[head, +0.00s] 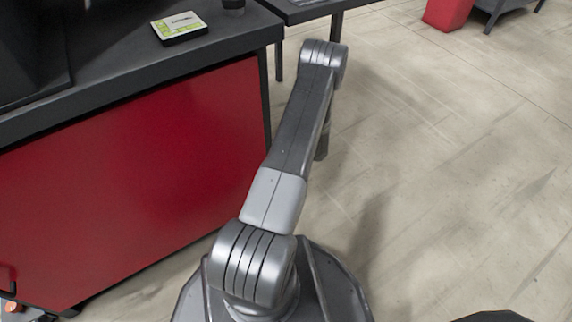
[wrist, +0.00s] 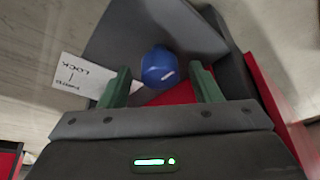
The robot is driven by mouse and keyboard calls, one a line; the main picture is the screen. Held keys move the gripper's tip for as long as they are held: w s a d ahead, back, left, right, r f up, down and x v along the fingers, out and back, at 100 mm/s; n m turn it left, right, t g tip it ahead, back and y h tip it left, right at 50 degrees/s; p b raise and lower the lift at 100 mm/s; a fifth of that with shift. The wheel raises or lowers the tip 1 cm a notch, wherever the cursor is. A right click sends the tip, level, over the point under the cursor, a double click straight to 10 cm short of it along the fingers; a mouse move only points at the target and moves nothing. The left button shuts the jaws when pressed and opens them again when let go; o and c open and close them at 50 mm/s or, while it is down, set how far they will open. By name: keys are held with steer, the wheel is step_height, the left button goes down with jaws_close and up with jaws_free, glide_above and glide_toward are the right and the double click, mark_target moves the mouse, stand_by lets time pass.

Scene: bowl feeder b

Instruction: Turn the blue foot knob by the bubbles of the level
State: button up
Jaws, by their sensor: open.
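The blue foot knob (wrist: 158,64) shows in the wrist view, with a short pale mark on its face. My gripper (wrist: 161,72) is open, its two green fingers on either side of the knob in the picture, with a gap on each side. I cannot tell whether the fingertips reach as deep as the knob. The level (head: 180,27), a small flat block with yellow-green vials and a white top, lies on the dark bench top in the head view. Its bubbles are too small to read. The knob and my gripper cannot be made out in the head view.
A white label (wrist: 82,76) reading LOCK is beside the knob. The dark bench (head: 120,78) has a red front panel (head: 150,180). A second dark table (head: 310,10) is behind.

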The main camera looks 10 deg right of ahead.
steer(key=c, duration=1)
steer(key=shift+r+m+t+p, duration=0.15)
steer(key=shift+m+t+p, duration=0.15)
steer(key=shift+m+p, duration=0.2)
steer(key=shift+a+m+t+h, duration=0.1)
steer(key=shift+m+t+h, duration=0.35)
steer(key=shift+m, duration=1.15)
steer(key=o, duration=1)
steer(key=shift+s, duration=0.1)
steer(key=p+v, duration=0.6)
steer(key=v, duration=0.7)
steer(key=shift+r+p, duration=0.25)
steer(key=shift+p, duration=0.1)
steer(key=shift+s+f, duration=0.1)
